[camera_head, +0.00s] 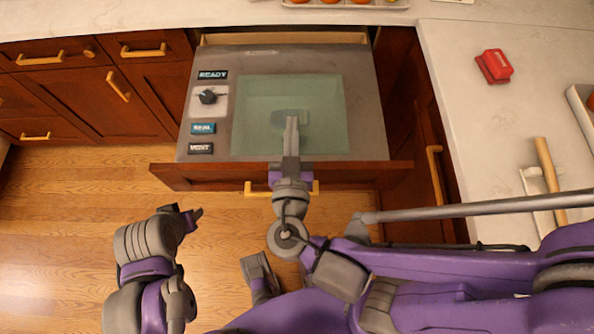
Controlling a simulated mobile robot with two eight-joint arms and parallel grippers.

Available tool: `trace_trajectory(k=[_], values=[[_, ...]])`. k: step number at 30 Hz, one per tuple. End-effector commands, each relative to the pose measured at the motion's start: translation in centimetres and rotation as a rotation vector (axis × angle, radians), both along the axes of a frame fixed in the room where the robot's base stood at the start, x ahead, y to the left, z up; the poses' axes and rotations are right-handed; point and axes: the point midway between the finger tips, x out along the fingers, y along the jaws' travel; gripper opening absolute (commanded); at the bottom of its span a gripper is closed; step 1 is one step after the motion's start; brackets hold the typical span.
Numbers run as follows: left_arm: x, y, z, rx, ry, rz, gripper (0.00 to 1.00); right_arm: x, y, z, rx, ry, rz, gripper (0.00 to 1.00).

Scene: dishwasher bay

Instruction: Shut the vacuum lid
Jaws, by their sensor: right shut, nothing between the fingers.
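The vacuum unit (364,100) is a grey panel set in a pulled-out drawer. Its lid (255,105) is a translucent green pane that appears to lie flat over the panel; from above I cannot tell whether a gap is left under it. A small darker green handle-like shape (279,116) shows near its middle. My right gripper (291,122) is shut and empty, its fingers over the pane at that shape; I cannot tell whether they touch it. My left gripper (192,214) hangs over the floor in front of the drawer, away from the lid, its jaws unclear.
A dial (208,97) and buttons (203,128) line the panel's left side. The wooden drawer front (215,176) has a gold handle. A counter (460,60) at the right holds a red object (494,66) and a wooden rod (550,175). The floor at left is clear.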

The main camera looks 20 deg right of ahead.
Motion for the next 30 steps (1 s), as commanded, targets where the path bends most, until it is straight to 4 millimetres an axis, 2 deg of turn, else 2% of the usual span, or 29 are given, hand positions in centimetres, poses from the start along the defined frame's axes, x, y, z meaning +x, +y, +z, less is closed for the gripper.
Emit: trace_trajectory(k=[3, 15, 21, 30], values=[[-0.1, 0.0, -0.8, 0.0, 0.003, 0.0, 0.5, -2.4, 0.9, -1.3, 0.003, 0.001, 0.01, 0.0], [-0.1, 0.0, -2.3, 0.0, 0.007, 0.0, 0.5, -7.7, 2.4, -3.2, 0.002, 0.001, 0.008, 0.0], [-0.1, 0.0, -2.6, 0.0, 0.008, 0.0, 0.5, -8.8, 2.6, -3.5, 0.002, 0.001, 0.004, 0.0], [-0.1, 0.0, -2.6, 0.0, 0.008, 0.0, 0.5, -9.0, 2.6, -3.6, 0.0, 0.001, 0.002, 0.0]])
